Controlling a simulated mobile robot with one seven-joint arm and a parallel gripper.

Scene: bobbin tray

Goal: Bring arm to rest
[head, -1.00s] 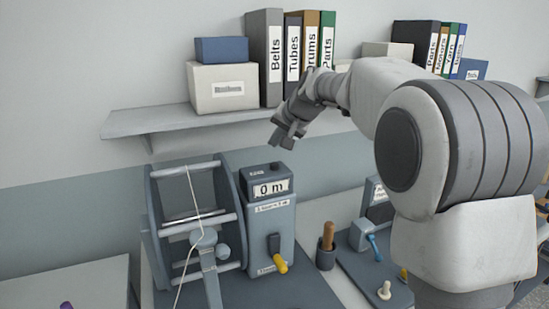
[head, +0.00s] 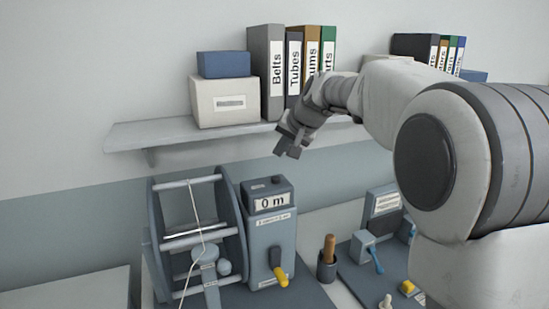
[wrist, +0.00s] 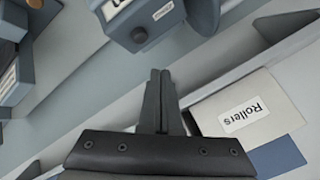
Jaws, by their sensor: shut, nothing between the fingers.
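My gripper (head: 288,147) is in the air in front of the wall shelf, above and to the right of the counter box that reads "0 m" (head: 268,228). It also shows in the wrist view (wrist: 160,98), with its two fingers together and nothing between them. My arm reaches in from the right of the head view, bent at the elbow, with the gripper tilted downward. The gripper appears apart from the shelf and the machine.
The shelf (head: 160,134) carries a white box (head: 222,103), a blue box (head: 223,64) and several binders (head: 266,85). Below stand a reel frame (head: 200,237) with a white cord, a cup with a wooden handle (head: 327,265) and a panel with a blue lever (head: 375,262).

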